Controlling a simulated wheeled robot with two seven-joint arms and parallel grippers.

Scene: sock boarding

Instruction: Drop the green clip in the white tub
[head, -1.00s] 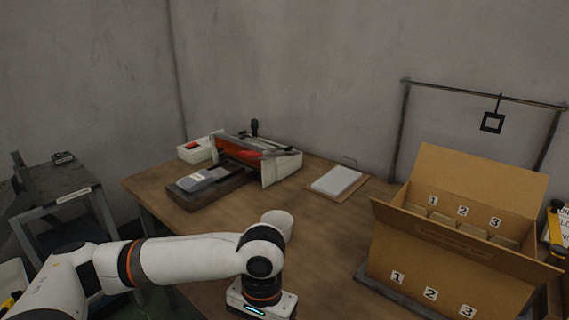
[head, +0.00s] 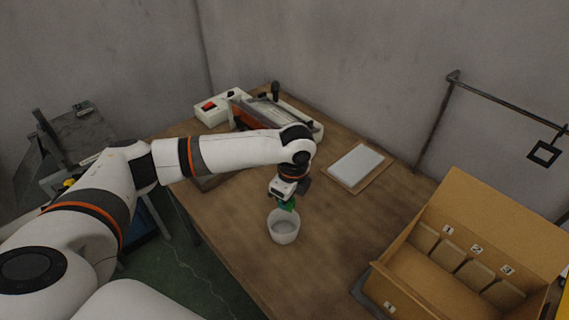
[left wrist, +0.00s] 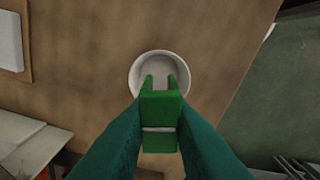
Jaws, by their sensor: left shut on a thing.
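The white tub (head: 284,229) stands on the wooden table, open side up, and looks empty inside. The green clip (head: 287,205) hangs just above the tub's rim in the head view. In the left wrist view the clip (left wrist: 160,112) overlaps the tub (left wrist: 146,64), its two prongs pointing over the opening. My left gripper (head: 287,198) is shut on the clip; its fingers (left wrist: 160,140) hold it from both sides in the left wrist view. My right gripper is not in view.
A cardboard box (head: 437,283) with numbered compartments stands at the right. A white pad on a board (head: 356,166) lies behind the tub. A sealer-like machine (head: 275,112) and a white box with a red switch (head: 211,108) stand at the back. Table around the tub is clear.

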